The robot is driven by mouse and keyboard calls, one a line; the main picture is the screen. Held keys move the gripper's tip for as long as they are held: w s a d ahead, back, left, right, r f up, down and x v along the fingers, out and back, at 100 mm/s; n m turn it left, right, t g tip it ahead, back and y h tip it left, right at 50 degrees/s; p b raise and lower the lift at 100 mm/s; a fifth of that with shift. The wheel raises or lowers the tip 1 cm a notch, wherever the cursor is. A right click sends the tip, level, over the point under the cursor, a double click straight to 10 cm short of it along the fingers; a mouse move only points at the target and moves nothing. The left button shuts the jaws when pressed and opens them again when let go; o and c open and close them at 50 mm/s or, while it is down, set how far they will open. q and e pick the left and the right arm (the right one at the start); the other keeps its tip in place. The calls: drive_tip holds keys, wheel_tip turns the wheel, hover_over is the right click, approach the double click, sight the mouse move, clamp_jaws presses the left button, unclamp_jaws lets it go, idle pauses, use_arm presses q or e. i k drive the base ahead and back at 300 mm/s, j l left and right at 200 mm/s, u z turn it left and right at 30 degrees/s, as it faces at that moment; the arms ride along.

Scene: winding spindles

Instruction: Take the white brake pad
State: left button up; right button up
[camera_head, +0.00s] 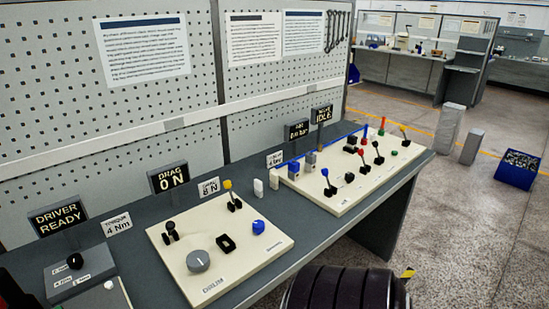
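Two small whitish upright blocks stand on the grey bench between the two cream panels. The left block (258,187) looks white, and the right block (274,179) looks slightly greyer. Either could be the white brake pad; I cannot tell which from here. Neither is held. Neither of my grippers can be seen in the head view.
The near cream panel (213,274) carries a grey knob, a blue knob and levers. The far cream panel (370,189) carries several coloured levers. Displays stand along the back, before a pegboard wall (60,110). A dark ribbed cylinder (335,290) fills the bottom edge.

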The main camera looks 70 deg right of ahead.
sight(258, 184)
drive_tip(key=z, duration=2.05)
drive_tip(key=l+u, duration=0.1)
drive_tip(key=u, duration=0.4)
drive_tip(key=l+u, duration=0.15)
drive_tip(key=u, duration=0.35)
drive_tip(key=l+u, duration=0.15)
drive_tip(key=u, duration=0.35)
drive_tip(key=k+l+u, duration=0.3)
drive_tip(key=l, duration=0.3)
drive_tip(key=k+l+u, duration=0.15)
drive_tip(key=l+u, duration=0.15)
drive_tip(key=l, duration=0.25)
drive_tip(key=k+l+u, duration=0.3)
drive_tip(key=l, duration=0.2)
drive_tip(key=k+l+u, duration=0.3)
drive_tip(key=l, duration=0.1)
